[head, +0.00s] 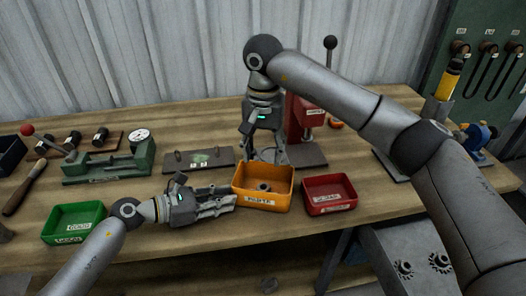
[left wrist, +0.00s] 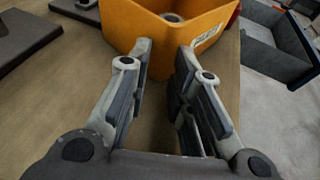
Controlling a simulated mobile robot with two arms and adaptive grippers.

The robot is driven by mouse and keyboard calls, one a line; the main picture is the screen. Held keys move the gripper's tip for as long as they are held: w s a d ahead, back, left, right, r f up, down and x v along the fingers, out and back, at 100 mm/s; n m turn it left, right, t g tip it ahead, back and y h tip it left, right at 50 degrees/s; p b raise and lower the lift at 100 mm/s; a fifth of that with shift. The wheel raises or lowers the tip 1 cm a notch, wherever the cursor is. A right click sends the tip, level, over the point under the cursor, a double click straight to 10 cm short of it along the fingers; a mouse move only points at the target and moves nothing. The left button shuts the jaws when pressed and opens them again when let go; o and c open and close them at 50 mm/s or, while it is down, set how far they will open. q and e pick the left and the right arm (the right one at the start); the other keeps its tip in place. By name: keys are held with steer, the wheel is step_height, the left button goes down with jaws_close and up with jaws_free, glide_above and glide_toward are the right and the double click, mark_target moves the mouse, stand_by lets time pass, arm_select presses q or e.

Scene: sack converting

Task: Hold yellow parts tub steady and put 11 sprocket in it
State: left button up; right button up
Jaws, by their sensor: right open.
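The yellow parts tub (head: 246,201) stands upright near the front edge of the bench, and a grey sprocket-like part (head: 264,187) lies inside it. The tub also shows at the top of the left wrist view (left wrist: 125,25). My left gripper (head: 234,197) is low at the tub's left side. Its fingers (left wrist: 165,48) are apart with nothing between them, their tips close to the tub's wall; contact is unclear. My right gripper (head: 270,156) points down behind the tub, open. Two toothed sprockets (head: 403,269) (head: 440,262) lie at the lower right on a grey surface.
A red tub (head: 328,208) stands just right of the yellow one, and a green tub (head: 72,236) is at the left. A red press (head: 300,118) stands behind my right gripper. A green vise-like fixture (head: 110,165) and a dark plate (head: 198,160) sit farther back.

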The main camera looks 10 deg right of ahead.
arm_select(q)
steer(key=o, duration=0.5)
steer(key=shift+w+d+f, duration=0.1)
steer(key=shift+w+f, duration=0.05)
steer(key=shift+w, duration=0.15)
steer(key=shift+s, duration=0.1)
steer(key=v, duration=1.2)
